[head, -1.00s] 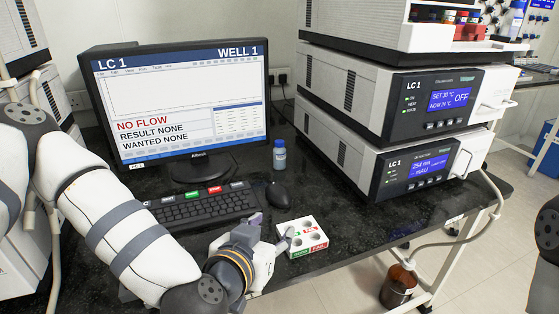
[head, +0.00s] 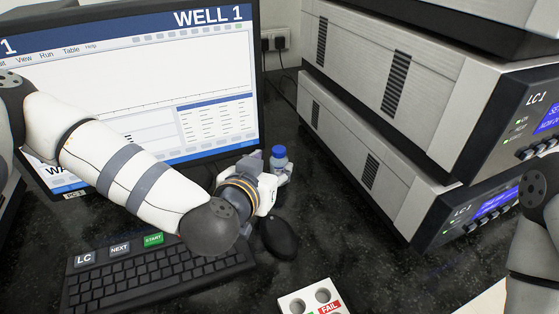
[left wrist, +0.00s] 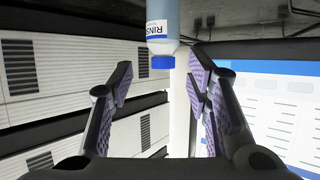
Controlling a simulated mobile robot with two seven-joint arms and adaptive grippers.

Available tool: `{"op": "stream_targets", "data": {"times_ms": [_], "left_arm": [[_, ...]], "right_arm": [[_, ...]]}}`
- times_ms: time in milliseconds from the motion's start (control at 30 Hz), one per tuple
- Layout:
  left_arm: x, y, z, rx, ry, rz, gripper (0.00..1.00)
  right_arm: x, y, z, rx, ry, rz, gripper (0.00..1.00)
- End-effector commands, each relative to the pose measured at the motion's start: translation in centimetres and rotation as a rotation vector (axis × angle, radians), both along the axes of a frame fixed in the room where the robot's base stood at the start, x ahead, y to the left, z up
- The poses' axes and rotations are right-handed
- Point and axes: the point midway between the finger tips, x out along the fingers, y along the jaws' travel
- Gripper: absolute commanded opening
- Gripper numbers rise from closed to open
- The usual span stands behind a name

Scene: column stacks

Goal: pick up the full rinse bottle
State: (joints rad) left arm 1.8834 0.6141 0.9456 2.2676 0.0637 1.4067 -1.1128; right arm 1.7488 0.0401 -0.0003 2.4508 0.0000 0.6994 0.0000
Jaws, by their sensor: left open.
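The rinse bottle (head: 279,161), pale with a blue cap, stands upright on the black bench. In the left wrist view its blue cap and "RINS" label (left wrist: 160,30) show upside down at the top, between the finger lines. My left gripper (head: 270,172) is open beside the bottle, with one finger on either side in the wrist view (left wrist: 158,90). The lower bottle is partly hidden behind the gripper in the head view. I cannot tell whether a finger touches it. My right gripper is out of view; only part of the right arm shows at the right edge.
The monitor (head: 150,70) stands behind my left arm. The keyboard (head: 150,280) and black mouse (head: 277,237) lie in front. A white tray (head: 290,303) with round holes is at the bottom. Stacked LC units (head: 375,150) rise to the right of the bottle.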

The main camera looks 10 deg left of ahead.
Motion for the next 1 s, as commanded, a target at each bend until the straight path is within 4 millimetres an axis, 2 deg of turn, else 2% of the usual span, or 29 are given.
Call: {"op": "stream_targets", "data": {"times_ms": [33, 167, 300, 400, 667, 800, 1000], "left_arm": [[0.7, 0.0, -1.0, -0.001, 0.010, 0.003, 0.45], [2.3, -0.1, -1.2, -0.001, 0.005, 0.003, 0.45], [5.1, 0.0, -1.6, -0.002, 0.006, 0.006, 0.45], [6.4, -0.3, -2.2, 0.000, 0.006, 0.003, 0.45], [6.8, -0.4, -1.8, 0.000, -0.001, -0.001, 0.45], [6.8, -0.4, -1.8, 0.000, -0.001, -0.001, 0.13], [6.8, -0.4, -1.8, 0.000, -0.001, -0.001, 0.11]], "right_arm": [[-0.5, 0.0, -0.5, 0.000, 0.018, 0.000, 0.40], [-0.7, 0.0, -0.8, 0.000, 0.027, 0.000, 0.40], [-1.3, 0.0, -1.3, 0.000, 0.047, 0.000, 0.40], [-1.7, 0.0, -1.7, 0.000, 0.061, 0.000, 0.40], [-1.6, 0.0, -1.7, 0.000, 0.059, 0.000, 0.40], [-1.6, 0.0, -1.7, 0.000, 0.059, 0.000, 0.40], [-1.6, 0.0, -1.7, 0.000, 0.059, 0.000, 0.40]]}}
